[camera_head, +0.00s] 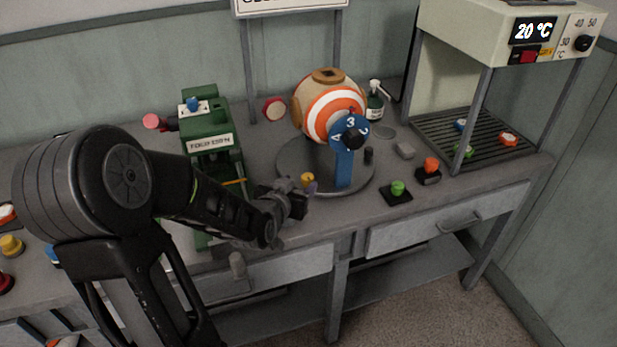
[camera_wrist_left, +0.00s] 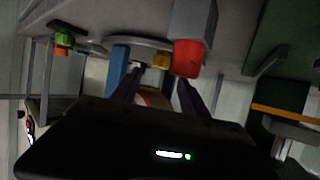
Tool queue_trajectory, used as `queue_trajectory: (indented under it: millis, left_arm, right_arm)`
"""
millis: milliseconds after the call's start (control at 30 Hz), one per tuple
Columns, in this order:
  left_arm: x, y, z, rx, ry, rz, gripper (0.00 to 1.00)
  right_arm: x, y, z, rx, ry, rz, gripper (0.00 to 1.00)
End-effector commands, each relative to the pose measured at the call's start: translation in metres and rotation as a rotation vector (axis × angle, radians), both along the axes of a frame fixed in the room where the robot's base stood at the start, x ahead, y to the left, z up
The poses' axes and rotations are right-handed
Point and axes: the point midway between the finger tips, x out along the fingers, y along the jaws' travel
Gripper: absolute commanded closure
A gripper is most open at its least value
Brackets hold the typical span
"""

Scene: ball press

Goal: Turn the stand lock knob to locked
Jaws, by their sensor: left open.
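The ball stand is a round grey base (camera_head: 290,165) with a blue post (camera_head: 344,168) and a blue dial marked with letters and a 3, with a black knob (camera_head: 353,139) at its centre. A striped orange and white ball (camera_head: 330,105) sits on it. A small yellow knob (camera_head: 307,179) is low at the front of the base; I cannot tell which knob is the lock. My left gripper (camera_head: 300,196) is open close to the yellow knob. In the left wrist view the yellow knob (camera_wrist_left: 161,61) shows just beyond the open fingers (camera_wrist_left: 158,88). My right gripper is out of view.
A green machine (camera_head: 207,140) stands left of the stand. A red-ended grey part (camera_wrist_left: 187,58) is close to the fingers in the wrist view. Green (camera_head: 397,188) and orange (camera_head: 431,165) buttons are to the right. A heater with a rack (camera_head: 480,140) is at the far right.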

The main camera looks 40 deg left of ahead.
Motion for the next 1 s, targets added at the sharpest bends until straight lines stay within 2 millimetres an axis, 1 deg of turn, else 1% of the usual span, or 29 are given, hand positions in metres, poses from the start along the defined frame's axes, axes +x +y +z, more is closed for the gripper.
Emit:
queue_trajectory:
  millis: [133,267,600,700,800,1000]
  left_arm:
    - [0.002,0.0,-0.001,0.0,0.001,0.0,0.48]
    - [0.01,0.003,-0.005,-0.001,0.001,0.0,0.48]
    - [0.055,0.017,-0.023,-0.001,0.001,0.0,0.48]
    - [0.064,0.019,-0.028,-0.001,0.001,-0.001,0.48]
    - [0.069,0.021,-0.029,0.0,0.0,0.0,0.48]
    - [0.069,0.021,-0.03,0.0,0.0,0.0,0.48]
  right_arm:
    - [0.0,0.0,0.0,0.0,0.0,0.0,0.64]
    - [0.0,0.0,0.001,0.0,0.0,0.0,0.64]
    - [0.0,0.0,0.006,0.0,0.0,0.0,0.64]
    - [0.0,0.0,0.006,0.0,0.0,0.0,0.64]
    - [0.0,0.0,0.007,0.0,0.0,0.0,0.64]
    - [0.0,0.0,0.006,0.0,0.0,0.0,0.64]
